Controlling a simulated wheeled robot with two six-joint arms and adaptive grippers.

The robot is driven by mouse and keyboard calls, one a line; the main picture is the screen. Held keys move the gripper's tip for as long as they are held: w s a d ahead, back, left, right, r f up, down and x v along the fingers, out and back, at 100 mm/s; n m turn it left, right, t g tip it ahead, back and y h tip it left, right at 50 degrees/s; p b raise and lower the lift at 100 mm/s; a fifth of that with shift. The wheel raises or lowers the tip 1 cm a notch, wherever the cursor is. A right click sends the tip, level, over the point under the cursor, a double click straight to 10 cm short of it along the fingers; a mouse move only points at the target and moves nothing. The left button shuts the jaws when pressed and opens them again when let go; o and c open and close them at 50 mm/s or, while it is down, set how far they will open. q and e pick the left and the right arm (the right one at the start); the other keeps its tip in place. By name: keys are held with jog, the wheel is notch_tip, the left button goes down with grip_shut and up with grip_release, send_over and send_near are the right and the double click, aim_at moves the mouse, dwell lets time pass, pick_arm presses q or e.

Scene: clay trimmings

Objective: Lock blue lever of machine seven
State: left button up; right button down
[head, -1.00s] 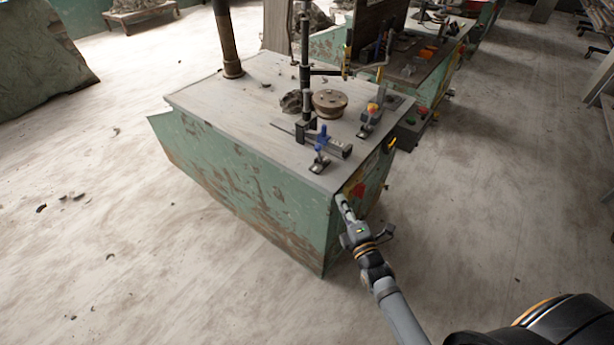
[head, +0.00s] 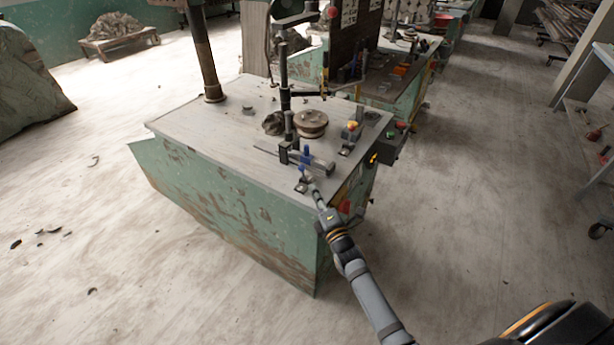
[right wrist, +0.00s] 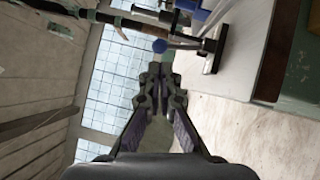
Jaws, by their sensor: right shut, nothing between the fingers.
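The machine table (head: 215,122) has a worn grey top and green rusted sides. A small clamp with a blue lever (head: 306,155) stands near its front right edge. In the right wrist view a blue ball knob (right wrist: 160,46) on a thin rod shows just beyond the fingertips, with the clamp's dark base plate (right wrist: 212,50) to its right. My right gripper (head: 309,177) is shut and empty, close in front of the clamp. It also shows in the right wrist view (right wrist: 157,72). I cannot tell whether it touches the knob. My left gripper is out of view.
A round brown part (head: 311,124) and a lump of clay lie on the table beside a dark post (head: 284,80). A second clamp with a yellow-orange knob (head: 352,126) stands to the right. The floor to the right is mostly clear.

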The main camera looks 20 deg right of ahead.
aim_at(303, 171)
jog(key=w, duration=0.5)
jog(key=shift+w+a+r+p, duration=0.2)
jog(key=shift+w+r+p, duration=0.2)
jog(key=shift+w+d+r+m+g+p, duration=0.35)
jog(key=shift+r+m+g+p, duration=0.35)
jog(key=shift+p, duration=1.05)
jog(key=w+d+m+g+p, duration=0.1)
jog(key=p, duration=0.3)
jog(key=w+d+m+g+p, duration=0.1)
jog(key=m+p, duration=0.1)
jog(key=p, duration=0.3)
jog(key=shift+d, duration=0.4)
jog(key=shift+s, duration=0.15)
